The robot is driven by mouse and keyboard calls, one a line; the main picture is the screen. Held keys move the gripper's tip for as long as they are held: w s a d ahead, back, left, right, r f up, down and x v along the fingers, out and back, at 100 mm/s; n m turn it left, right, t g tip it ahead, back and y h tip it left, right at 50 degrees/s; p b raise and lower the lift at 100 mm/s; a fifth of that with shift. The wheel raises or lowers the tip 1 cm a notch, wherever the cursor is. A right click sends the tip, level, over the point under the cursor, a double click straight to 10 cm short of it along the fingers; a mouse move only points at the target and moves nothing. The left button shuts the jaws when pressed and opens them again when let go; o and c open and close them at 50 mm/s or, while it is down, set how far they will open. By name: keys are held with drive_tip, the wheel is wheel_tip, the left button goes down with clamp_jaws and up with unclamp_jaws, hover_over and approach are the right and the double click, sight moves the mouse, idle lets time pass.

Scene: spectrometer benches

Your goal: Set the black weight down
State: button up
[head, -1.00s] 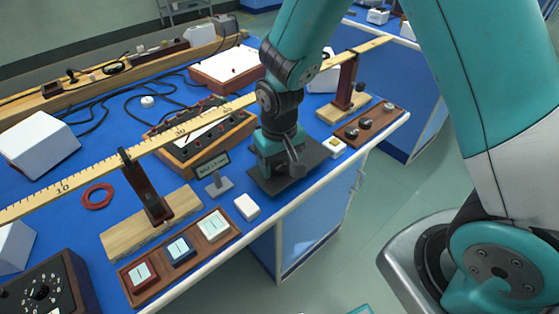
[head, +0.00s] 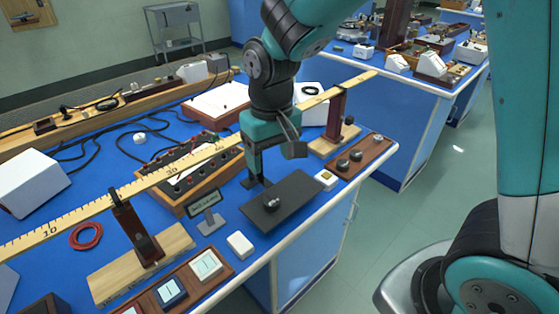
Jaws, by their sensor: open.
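The black weight (head: 272,203) is a small dark, shiny knobbed piece. It rests on a flat dark grey mat (head: 298,196) near the front edge of the blue bench. My gripper (head: 257,183) points down just behind and to the left of the weight, its tips low near the mat's back left corner. It is open and looks apart from the weight. The far finger is partly hidden by the near parts of the gripper.
A small label stand (head: 208,216) and a white block (head: 240,244) are left of the mat. A long yellow ruler (head: 150,182) on wooden supports runs behind my gripper.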

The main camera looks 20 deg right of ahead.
drive_tip(key=s+a+r+n+y, duration=0.1)
drive_tip(key=s+r, duration=0.3)
drive_tip(key=s, duration=0.4)
drive_tip(key=s+a+r+n+y, duration=0.2)
drive_tip(key=s+r+n+y, duration=0.1)
drive_tip(key=s, duration=0.6)
drive_tip(key=shift+s+r+n, duration=0.15)
drive_tip(key=shift+r+n, duration=0.6)
drive_tip(key=shift+n, duration=0.05)
